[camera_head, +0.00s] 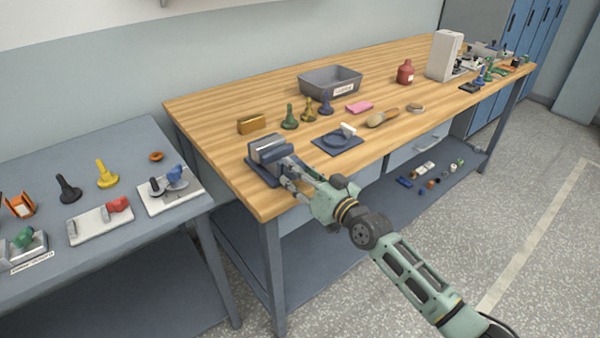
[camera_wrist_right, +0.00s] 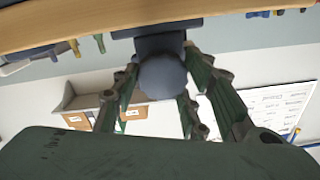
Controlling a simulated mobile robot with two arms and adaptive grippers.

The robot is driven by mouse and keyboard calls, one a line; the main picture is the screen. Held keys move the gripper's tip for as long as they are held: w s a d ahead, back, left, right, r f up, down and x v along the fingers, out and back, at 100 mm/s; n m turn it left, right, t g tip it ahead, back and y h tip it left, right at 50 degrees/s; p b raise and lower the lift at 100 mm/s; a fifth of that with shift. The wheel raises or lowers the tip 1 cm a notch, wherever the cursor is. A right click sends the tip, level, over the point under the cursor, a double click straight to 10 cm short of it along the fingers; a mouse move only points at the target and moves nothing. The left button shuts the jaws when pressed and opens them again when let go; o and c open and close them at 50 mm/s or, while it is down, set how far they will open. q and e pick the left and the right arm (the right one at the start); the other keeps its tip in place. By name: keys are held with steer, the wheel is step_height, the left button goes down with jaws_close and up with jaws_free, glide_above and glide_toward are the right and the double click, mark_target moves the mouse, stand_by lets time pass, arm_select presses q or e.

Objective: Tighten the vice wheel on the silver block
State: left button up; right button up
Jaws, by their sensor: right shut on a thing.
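The blue vice (camera_head: 268,152) stands at the near left corner of the wooden bench. A pale silver block shows at the vice's top (camera_head: 266,147), between its jaws as far as I can tell. My right gripper (camera_head: 287,176) reaches the front of the vice and covers its wheel in the head view. In the right wrist view, the round blue-grey wheel (camera_wrist_right: 162,76) sits between the fingers of my right gripper (camera_wrist_right: 160,90), which is shut on it. My left gripper is in neither view.
A brass block (camera_head: 251,124), several bobbin-like pieces (camera_head: 290,117) and a dark blue plate (camera_head: 337,140) with a white piece lie near the vice. A grey bin (camera_head: 330,82) stands behind. The grey side table (camera_head: 130,140) at left holds several parts.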

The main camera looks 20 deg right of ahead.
steer(key=shift+d+r, duration=0.1)
steer(key=o, duration=1.1)
steer(key=shift+s+d, duration=0.1)
steer(key=shift+s, duration=0.15)
steer(key=v, duration=1.1)
steer(key=shift+s, duration=0.25)
steer(key=shift+d, duration=0.1)
